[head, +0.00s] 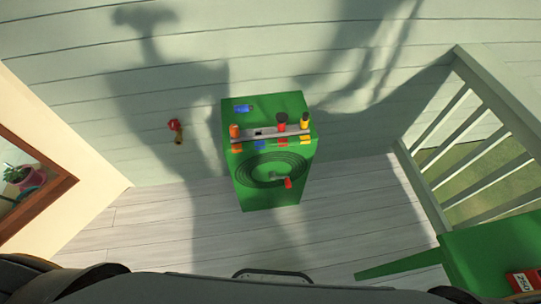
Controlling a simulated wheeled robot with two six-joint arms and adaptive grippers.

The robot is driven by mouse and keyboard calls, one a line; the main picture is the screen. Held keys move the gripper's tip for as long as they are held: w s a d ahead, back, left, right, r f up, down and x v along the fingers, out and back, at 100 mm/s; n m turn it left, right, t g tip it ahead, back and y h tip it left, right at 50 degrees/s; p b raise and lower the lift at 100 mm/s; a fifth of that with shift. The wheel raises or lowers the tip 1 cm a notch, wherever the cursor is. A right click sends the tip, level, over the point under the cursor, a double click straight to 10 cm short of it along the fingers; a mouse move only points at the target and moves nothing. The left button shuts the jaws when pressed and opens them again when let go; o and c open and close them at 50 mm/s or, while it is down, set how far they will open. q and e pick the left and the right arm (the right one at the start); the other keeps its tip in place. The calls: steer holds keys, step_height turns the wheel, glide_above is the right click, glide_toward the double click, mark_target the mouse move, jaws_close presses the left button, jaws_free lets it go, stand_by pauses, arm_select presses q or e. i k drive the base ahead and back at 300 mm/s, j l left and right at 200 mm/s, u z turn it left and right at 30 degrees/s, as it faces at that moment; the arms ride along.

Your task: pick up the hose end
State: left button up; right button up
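A green box-shaped hose reel (240,196) stands on the deck against the wall. A dark coiled ring (270,168), likely the hose, shows on its front. A small grey piece with a red tip (288,183) sticks out at the coil's lower right; I cannot tell whether it is the hose end or a crank handle. A grey bar (262,132) on the reel's top front edge holds orange (234,131), red (281,122) and yellow-black (304,120) fittings. Neither of my grippers is in view.
A red and brass tap (177,131) is on the wall left of the reel. A pale railing (480,130) stands at right. A green object with a red-white label (525,281) is at lower right. Pale deck boards (165,225) in front of the reel are clear.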

mark_target(238, 109)
steer(key=z, duration=0.55)
steer(key=j+z, duration=0.3)
steer(key=j, duration=0.15)
steer(key=k+j+z, duration=0.1)
steer(key=j+z, duration=0.25)
steer(key=k+j+z, duration=0.1)
steer(key=j+z, duration=0.2)
steer(key=j, duration=0.25)
steer(key=k+j+z, duration=0.15)
steer(key=j+z, duration=0.15)
steer(key=j, duration=0.15)
